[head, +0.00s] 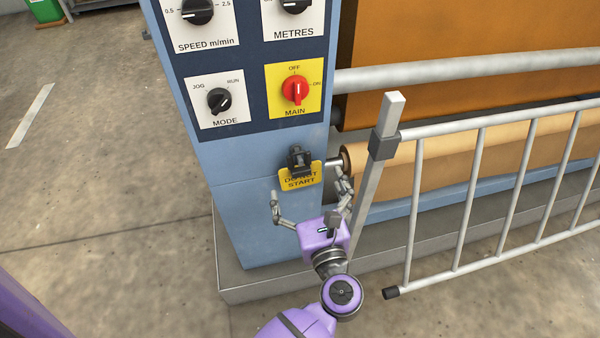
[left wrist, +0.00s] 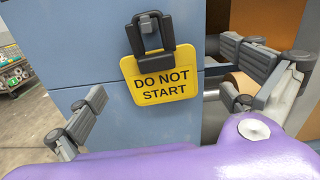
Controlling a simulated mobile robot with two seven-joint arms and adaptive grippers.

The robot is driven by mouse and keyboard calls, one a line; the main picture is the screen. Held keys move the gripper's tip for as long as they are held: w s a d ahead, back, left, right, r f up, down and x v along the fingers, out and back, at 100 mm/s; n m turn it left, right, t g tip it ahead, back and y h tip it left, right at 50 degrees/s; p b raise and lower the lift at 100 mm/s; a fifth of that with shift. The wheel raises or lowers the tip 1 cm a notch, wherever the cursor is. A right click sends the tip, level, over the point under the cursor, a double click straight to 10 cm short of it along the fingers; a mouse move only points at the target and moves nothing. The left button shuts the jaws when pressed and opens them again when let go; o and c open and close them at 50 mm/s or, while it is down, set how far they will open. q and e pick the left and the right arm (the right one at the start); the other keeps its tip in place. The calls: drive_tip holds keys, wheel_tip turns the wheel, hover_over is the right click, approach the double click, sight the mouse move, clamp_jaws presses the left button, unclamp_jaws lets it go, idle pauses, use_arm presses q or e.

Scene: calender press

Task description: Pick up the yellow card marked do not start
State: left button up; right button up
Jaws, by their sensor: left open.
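The yellow card (head: 288,182) marked do not start hangs on the blue front of the press cabinet, under the control panel. A black clip or hook (head: 299,161) covers its top middle in the head view. In the left wrist view the card (left wrist: 160,84) faces me, slightly tilted, with the black clip (left wrist: 150,36) above it. My left gripper (head: 309,197) is open, just below and in front of the card. Its fingers stand apart, one to each side of the card in the left wrist view, apparently not touching it. My right gripper is not in view.
The control panel with a red main switch (head: 295,90) and a black mode knob (head: 219,101) is above the card. A grey barrier with a post (head: 381,150) stands close right of my left gripper. Rollers (head: 470,68) lie behind it.

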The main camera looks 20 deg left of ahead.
sight(300, 171)
use_arm(q)
drive_tip(key=x, duration=0.4)
drive_tip(key=shift+w+a+p, duration=0.25)
drive_tip(key=shift+a+p, duration=0.05)
drive_tip(key=c, duration=1.1)
